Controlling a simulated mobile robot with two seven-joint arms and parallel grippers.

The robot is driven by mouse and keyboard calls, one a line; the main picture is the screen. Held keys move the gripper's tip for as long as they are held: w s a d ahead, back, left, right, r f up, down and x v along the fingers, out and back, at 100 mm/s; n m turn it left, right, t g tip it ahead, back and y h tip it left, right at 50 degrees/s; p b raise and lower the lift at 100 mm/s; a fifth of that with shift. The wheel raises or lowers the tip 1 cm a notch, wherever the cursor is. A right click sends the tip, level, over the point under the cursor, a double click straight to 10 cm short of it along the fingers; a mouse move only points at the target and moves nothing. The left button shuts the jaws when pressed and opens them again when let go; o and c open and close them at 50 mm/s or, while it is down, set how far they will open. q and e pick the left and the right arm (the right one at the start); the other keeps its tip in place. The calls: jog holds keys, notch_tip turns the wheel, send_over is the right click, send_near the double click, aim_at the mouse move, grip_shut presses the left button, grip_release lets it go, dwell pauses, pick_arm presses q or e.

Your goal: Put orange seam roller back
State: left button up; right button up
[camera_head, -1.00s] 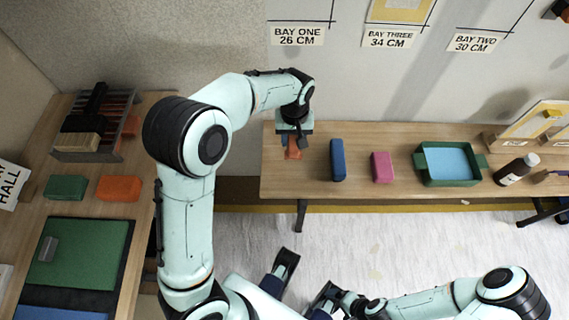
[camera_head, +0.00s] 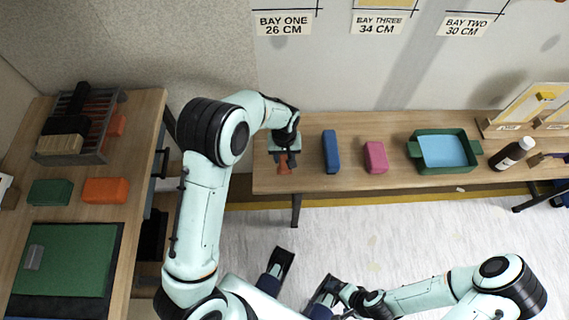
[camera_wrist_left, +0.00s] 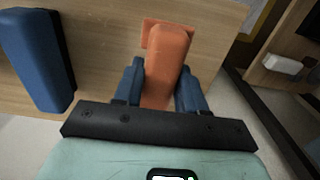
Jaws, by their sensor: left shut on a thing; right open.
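The orange seam roller (camera_head: 283,168) is in the grip of my left gripper (camera_head: 283,158) at the left end of the long wooden bench. In the left wrist view the roller (camera_wrist_left: 165,65) stands between the two blue fingers of my left gripper (camera_wrist_left: 160,88), which are shut on it. I cannot tell whether it touches the bench top. My right gripper (camera_head: 300,290) is open and empty, low at the bottom of the head view, over the floor.
On the bench (camera_head: 215,166) stand a blue block (camera_head: 331,151), a pink block (camera_head: 375,157), a green tray with light blue inside (camera_head: 418,162) and a dark bottle (camera_head: 512,154). The left table holds a slotted rack (camera_head: 100,130), a green block (camera_head: 50,192) and an orange block (camera_head: 105,190).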

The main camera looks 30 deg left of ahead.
aim_at(285, 156)
pick_arm(q)
jog(key=shift+f, duration=2.65)
jog(key=shift+b, duration=0.3)
jog(key=shift+f, duration=0.15)
jog(key=o, duration=1.2)
jog(key=r+p, duration=0.2)
jog(key=r, duration=1.1)
jog(key=shift+d+r, duration=0.15)
jog(key=shift+d, duration=0.05)
